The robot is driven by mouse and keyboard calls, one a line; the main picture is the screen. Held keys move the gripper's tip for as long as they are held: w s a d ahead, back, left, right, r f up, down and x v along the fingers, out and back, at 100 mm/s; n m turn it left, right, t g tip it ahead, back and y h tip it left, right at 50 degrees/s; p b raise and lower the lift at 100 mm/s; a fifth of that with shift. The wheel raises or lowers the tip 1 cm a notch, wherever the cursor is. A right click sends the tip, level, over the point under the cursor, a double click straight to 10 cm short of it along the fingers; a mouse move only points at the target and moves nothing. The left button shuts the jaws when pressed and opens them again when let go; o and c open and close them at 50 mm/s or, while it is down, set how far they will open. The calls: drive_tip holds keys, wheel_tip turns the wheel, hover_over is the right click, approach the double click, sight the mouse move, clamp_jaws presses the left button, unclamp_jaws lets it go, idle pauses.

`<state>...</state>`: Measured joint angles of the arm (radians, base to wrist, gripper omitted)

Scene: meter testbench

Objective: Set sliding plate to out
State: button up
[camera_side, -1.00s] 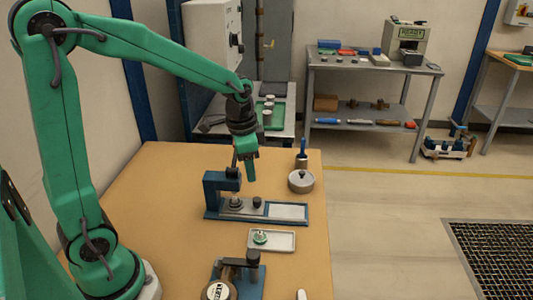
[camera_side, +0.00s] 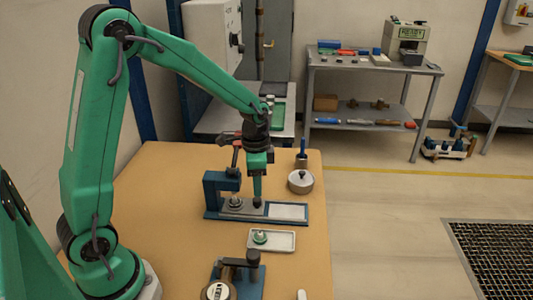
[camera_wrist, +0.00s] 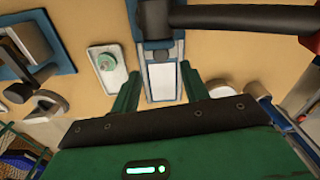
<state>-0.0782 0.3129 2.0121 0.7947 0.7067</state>
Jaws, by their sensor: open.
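The blue press fixture (camera_side: 213,190) stands on the bench with a long blue base. The grey sliding plate (camera_side: 238,206) lies at the left part of this base, under the press head, with a black knob (camera_side: 257,203) at its right end. A bare pale panel (camera_side: 288,211) fills the base's right end; the panel also shows in the wrist view (camera_wrist: 162,80). My gripper (camera_side: 257,194) is open, pointing down just above or around the knob; whether it touches is hidden. In the wrist view my two fingers (camera_wrist: 160,88) are apart, with nothing visible between them but the fixture.
A dark lever handle (camera_wrist: 240,17) crosses the top of the wrist view. A white tray with a green part (camera_side: 272,240) and another blue fixture (camera_side: 254,276) are nearer the camera. A round lidded pot (camera_side: 301,182) and a blue-handled tool (camera_side: 303,155) stand behind right.

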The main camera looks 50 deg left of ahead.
sight(258, 199)
drive_tip(key=shift+f, duration=2.95)
drive_tip(key=shift+w, duration=0.1)
clamp_jaws()
